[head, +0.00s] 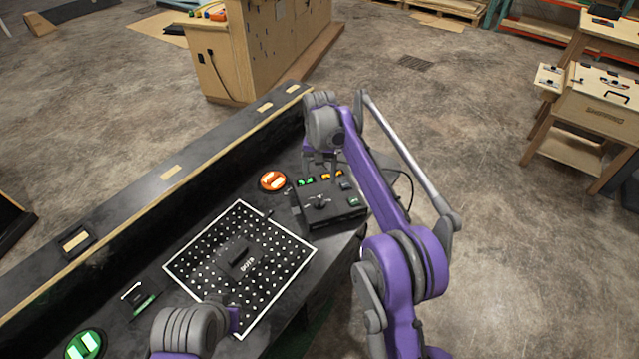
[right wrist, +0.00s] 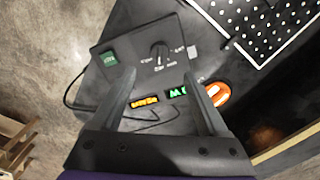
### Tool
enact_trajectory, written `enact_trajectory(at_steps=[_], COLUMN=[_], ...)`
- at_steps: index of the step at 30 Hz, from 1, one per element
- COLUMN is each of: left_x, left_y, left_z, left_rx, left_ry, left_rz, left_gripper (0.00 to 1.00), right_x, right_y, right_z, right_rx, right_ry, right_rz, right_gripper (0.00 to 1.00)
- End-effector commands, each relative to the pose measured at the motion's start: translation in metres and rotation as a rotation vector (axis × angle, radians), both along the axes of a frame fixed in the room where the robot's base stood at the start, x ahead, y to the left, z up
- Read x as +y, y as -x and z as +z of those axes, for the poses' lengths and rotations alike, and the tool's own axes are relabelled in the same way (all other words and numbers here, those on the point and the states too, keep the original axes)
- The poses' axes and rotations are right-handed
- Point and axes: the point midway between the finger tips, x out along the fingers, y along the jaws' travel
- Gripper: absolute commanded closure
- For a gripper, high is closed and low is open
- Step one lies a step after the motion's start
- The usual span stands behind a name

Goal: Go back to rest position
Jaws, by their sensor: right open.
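My right gripper (head: 322,165) hangs over the back edge of the black control box (head: 338,213). In the right wrist view its fingers (right wrist: 162,80) are spread apart with nothing between them. The box (right wrist: 132,42) carries a rotary knob (right wrist: 160,52) and a green button (right wrist: 112,60), beyond the fingertips. I cannot tell the gripper's exact height above the box. Part of my left arm shows at the bottom of the head view, but its gripper fingers do not.
The black console desk (head: 175,225) holds a white-dotted panel (head: 205,240) with a dark block (head: 237,256). An orange round button (head: 273,181) sits near the box; a green one (head: 85,346) is at lower left. Wooden workbenches (head: 600,100) stand at right. Floor right of my arm is clear.

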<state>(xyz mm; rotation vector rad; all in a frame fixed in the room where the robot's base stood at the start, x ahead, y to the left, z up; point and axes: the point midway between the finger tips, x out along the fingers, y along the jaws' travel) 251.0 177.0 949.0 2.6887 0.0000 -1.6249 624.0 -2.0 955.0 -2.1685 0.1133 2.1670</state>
Motion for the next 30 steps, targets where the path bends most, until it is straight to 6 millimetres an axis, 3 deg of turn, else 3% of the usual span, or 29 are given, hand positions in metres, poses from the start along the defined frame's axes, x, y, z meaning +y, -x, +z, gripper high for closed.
enact_trajectory(at_steps=[20, 26, 30], left_x=[0.0, 0.0, 0.0], left_y=[0.0, 0.0, 0.0], left_z=[0.0, 0.001, 0.0], left_rx=[0.0, 0.0, 0.0], left_ry=[0.0, 0.0, 0.0], left_rz=[0.0, 0.0, 0.0], left_gripper=[1.0, 1.0, 1.0], right_x=[-0.005, -0.037, -0.065], right_y=[0.004, 0.032, 0.069], right_z=[0.011, 0.046, 0.07], right_rx=[-0.008, -0.068, -0.127], right_ry=[-0.002, -0.015, -0.023], right_rz=[0.001, 0.012, 0.025], right_gripper=[0.23, 0.23, 0.23])
